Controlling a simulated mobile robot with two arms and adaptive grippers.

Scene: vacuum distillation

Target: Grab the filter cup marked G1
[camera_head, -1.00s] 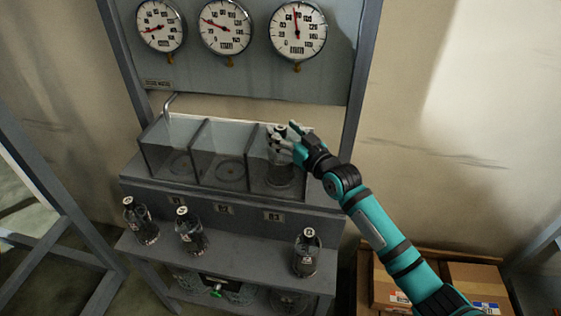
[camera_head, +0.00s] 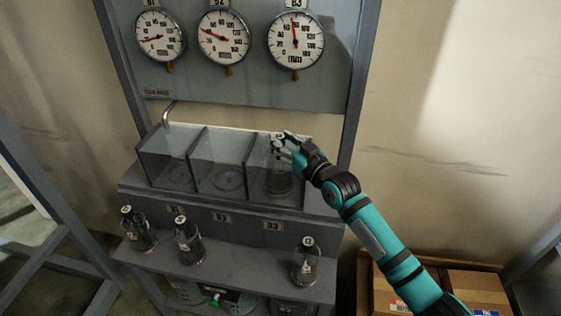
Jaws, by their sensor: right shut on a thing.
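My right gripper (camera_head: 283,147) is at the top of the rightmost glass compartment of the clear box. It is shut on a dark, clear-walled filter cup (camera_head: 279,182), whose body shows below the fingers inside that compartment. The fingers hide the cup's top, so I cannot read its mark. Three more dark cups with pale caps stand on the shelf below: one at far left (camera_head: 137,230), one beside it (camera_head: 188,243), and one at right (camera_head: 306,264). Their marks are too small to read. My left gripper is not in view.
The three-compartment glass box (camera_head: 191,157) stands on a grey rack; its left and middle compartments look empty. Three round gauges (camera_head: 295,42) hang on the panel above. A cardboard box (camera_head: 470,291) stands at lower right. The lower shelf (camera_head: 245,262) has free room between the middle and right cups.

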